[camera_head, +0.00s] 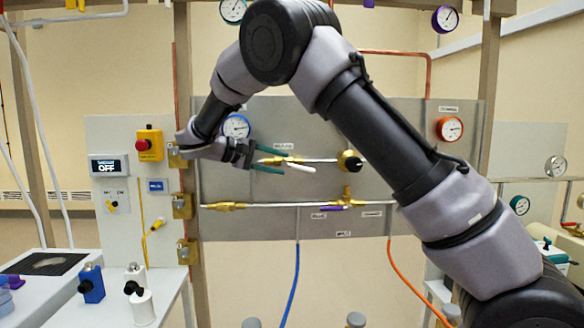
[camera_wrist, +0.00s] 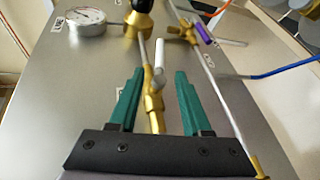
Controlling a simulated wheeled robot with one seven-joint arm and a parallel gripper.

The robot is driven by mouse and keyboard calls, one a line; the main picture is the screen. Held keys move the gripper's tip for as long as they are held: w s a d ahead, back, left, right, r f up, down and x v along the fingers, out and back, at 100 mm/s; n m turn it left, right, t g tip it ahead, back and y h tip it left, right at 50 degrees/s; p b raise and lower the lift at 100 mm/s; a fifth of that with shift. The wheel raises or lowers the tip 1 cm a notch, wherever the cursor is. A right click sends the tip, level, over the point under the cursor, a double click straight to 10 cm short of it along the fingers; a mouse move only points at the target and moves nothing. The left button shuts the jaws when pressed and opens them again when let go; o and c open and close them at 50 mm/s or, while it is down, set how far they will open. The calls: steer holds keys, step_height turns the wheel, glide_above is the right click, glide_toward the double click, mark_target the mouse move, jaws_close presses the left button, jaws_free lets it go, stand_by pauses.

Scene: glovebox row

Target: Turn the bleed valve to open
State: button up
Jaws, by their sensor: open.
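A brass valve (camera_head: 272,161) with a white lever (camera_head: 301,168) sits on the upper pipe of the grey panel. The lever lies nearly along the pipe, slightly tilted. My gripper (camera_head: 284,160) is open around this valve. In the wrist view its teal fingers (camera_wrist: 158,72) stand on either side of the brass body (camera_wrist: 153,105) and the white lever (camera_wrist: 159,54), with gaps showing. A second valve with a purple lever (camera_head: 334,207) is on the lower pipe; its lever also shows in the wrist view (camera_wrist: 203,33). The labels are too small to read surely, so I cannot tell which is the bleed valve.
A black-and-brass regulator knob (camera_head: 350,160) is right of the valve. A blue-rimmed gauge (camera_head: 236,126) is close above my wrist. A blue hose (camera_head: 292,285) and an orange hose (camera_head: 410,284) hang below. A red stop button (camera_head: 144,144) is at the left.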

steer(key=shift+v, duration=0.85)
